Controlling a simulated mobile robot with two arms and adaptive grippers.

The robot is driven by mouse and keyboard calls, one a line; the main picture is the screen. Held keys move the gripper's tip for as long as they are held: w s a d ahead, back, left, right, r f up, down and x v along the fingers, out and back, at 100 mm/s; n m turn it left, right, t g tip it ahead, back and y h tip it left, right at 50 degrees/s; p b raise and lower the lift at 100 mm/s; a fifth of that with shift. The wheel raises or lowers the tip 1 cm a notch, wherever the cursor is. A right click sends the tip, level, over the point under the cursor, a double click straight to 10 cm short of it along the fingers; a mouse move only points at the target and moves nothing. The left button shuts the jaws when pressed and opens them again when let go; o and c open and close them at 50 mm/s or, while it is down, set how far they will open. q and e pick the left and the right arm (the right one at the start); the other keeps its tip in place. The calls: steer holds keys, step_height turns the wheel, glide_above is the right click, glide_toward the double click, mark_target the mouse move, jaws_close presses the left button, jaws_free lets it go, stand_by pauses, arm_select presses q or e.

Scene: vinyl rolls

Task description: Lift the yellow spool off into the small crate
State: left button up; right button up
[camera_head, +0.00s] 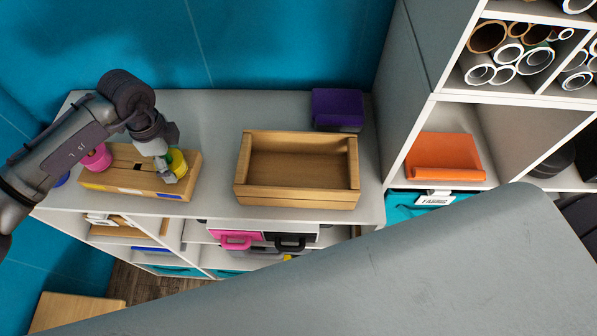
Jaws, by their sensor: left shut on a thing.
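The yellow spool (178,161) is at the right end of a wooden spool holder (125,186) on the grey cabinet top. My left gripper (170,172) is shut on the yellow spool, reaching down from above. Its fingers hide part of the spool, and I cannot tell whether the spool still touches the holder. A pink spool (97,157) stands at the holder's left end, partly behind my arm. The small wooden crate (298,198) lies to the right of the holder, open at the top and empty. My right gripper is not in view.
A purple folded piece (338,108) lies behind the crate's right corner. A shelf unit with an orange roll (446,172) and vinyl tubes (508,52) rises at the right. A large grey surface (400,285) fills the lower right. The cabinet top between holder and crate is clear.

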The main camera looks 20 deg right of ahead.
arm_select(q)
steer(key=shift+r, duration=0.1)
steer(key=shift+r+p, duration=3.85)
steer(key=shift+r, duration=2.45)
steer(key=shift+f, duration=0.1)
